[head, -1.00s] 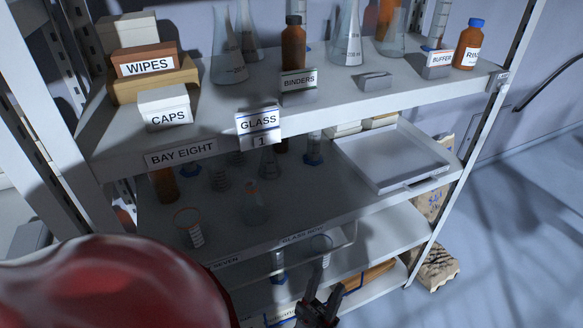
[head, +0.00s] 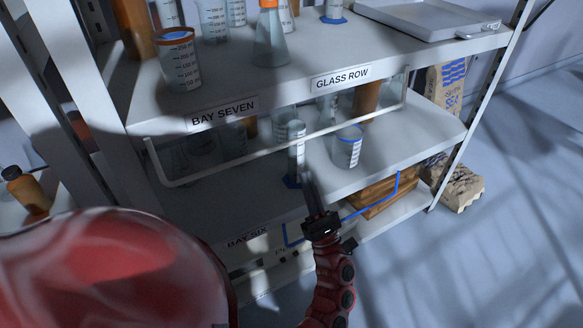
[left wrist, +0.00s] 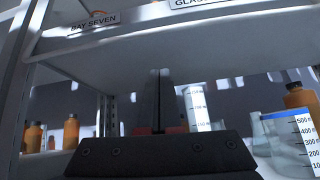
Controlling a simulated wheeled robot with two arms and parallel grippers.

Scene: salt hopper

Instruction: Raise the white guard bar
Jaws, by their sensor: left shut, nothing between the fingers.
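The white guard bar (head: 258,151) runs across the front of the shelf bay under the BAY SEVEN (head: 224,112) and GLASS ROW labels in the head view. Its two ends bend up toward the shelf edge above, and it hangs low in front of the glassware. My left gripper (head: 308,182) is shut and empty, pointing up, in front of the lower shelf. In the picture its tips are below the bar and apart from it. The left wrist view shows the closed fingers (left wrist: 161,100) under the shelf. I cannot make out the bar there. My right gripper is not in view.
A blue bar (head: 352,215) crosses the bay below, before a wooden crate (head: 385,198). A beaker (head: 180,60) and flask (head: 271,42) stand on the shelf above. Open floor lies at right.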

